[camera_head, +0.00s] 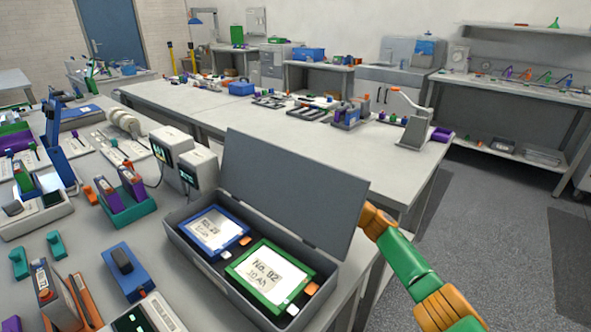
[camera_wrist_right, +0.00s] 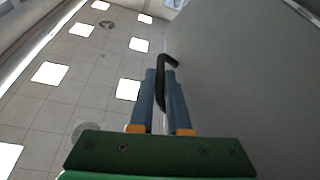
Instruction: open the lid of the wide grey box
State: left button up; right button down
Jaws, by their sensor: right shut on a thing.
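The wide grey box (camera_head: 205,269) stands on the near bench with its lid (camera_head: 290,180) raised, standing steeply up from the hinge side. Inside lie a blue-framed pack (camera_head: 215,232) and a green-framed pack labelled No. 02 (camera_head: 268,275). My green and orange right arm reaches in from the lower right; its gripper is hidden behind the lid in the head view. In the right wrist view my right gripper (camera_wrist_right: 162,85) has its blue fingers closed around a dark curved handle (camera_wrist_right: 171,60), beside the grey lid face (camera_wrist_right: 245,85). My left gripper is not in view.
Two pale instruments (camera_head: 172,150) stand close behind the box. A blue block (camera_head: 125,265) and a green-purple holder (camera_head: 127,203) lie to its left. The floor (camera_head: 500,240) right of the bench is clear. A longer bench (camera_head: 285,140) with equipment stands behind.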

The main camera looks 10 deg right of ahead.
aim_at(326, 187)
jog(key=shift+w+d+f+m, duration=0.15)
jog(key=shift+d+m, duration=0.05)
jog(key=shift+m, duration=0.2)
jog(key=c, duration=1.2)
grip_release()
jog(key=shift+o, duration=0.2)
jog(key=shift+f, duration=0.1)
jog(key=v, duration=0.7)
